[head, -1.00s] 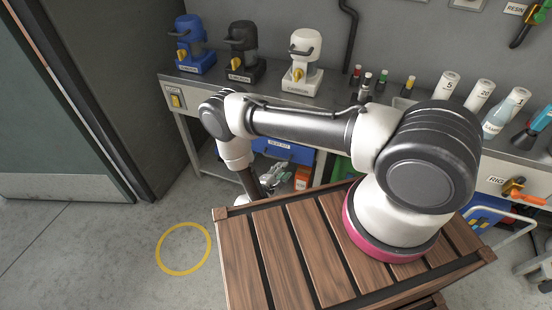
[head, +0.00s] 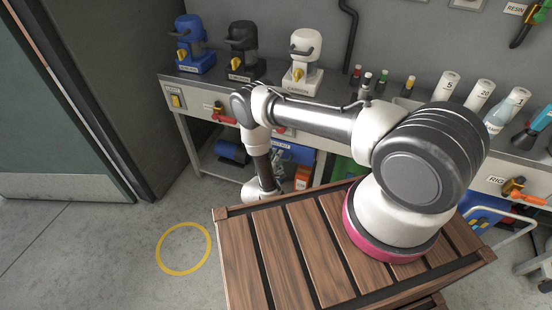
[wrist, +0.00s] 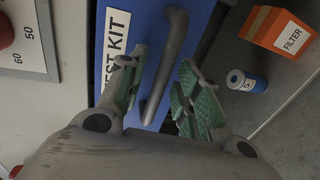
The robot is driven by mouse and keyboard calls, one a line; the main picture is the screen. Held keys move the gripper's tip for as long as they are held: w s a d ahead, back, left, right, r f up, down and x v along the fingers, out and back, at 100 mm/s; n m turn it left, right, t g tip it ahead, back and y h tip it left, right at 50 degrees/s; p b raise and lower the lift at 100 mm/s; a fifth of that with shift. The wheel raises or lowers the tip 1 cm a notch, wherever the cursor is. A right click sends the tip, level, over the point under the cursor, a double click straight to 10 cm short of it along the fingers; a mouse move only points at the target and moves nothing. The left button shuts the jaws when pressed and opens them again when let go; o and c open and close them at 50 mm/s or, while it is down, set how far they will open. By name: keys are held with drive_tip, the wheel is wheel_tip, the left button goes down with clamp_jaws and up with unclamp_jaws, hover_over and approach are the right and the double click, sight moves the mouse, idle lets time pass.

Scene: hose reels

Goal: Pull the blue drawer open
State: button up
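The blue drawer (wrist: 150,22) has a white "TEST KIT" label and a grey bar handle (wrist: 174,60) in the wrist view. In the head view, part of the drawer (head: 300,152) shows under the bench behind my arm. My gripper (wrist: 161,68) is open, with green-padded fingers on either side of the handle. A gap shows between each finger and the bar; contact cannot be made out. In the head view my gripper is mostly hidden by my wrist.
An orange "FILTER" box (wrist: 278,32) and a small blue-and-white can (wrist: 247,81) stand right of the drawer. A grey panel with a number scale (wrist: 24,35) is at left. The bench (head: 190,88) runs above. Open floor with a yellow ring (head: 184,248) lies at left.

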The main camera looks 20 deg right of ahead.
clamp_jaws()
